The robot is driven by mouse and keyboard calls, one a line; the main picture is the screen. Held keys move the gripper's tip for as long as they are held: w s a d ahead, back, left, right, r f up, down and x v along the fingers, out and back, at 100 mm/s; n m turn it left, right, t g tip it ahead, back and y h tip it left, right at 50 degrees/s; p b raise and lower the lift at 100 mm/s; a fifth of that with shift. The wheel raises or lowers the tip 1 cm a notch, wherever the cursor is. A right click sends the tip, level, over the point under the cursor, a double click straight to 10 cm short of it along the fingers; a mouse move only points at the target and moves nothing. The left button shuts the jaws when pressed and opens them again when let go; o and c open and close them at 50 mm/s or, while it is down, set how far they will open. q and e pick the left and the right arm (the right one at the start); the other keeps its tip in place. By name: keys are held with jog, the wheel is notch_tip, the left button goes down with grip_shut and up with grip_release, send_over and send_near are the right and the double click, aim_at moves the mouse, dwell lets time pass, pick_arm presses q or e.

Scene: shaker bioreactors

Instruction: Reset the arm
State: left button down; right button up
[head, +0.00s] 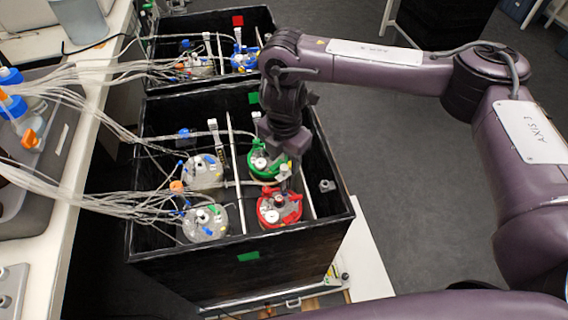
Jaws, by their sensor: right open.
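My right arm comes in from the right, bends at the upper middle, and points its right gripper (288,170) down into the near black box (240,256). The gripper is open, just above and between the green-lidded bioreactor (262,163) and the red-lidded bioreactor (279,209). It partly hides the green lid. I cannot tell whether its fingers touch either vessel. Two clear-lidded bioreactors, one at the back (203,172) and one in front (205,222), stand in the left half of the box. My left gripper is not in view.
A far black box (215,22) holds more vessels. Bundles of clear tubes (85,75) run from the left bench (78,170) into both boxes. The near box walls stand close around the gripper. The grey floor (400,170) on the right is clear.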

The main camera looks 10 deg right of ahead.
jog(key=shift+r, duration=0.25)
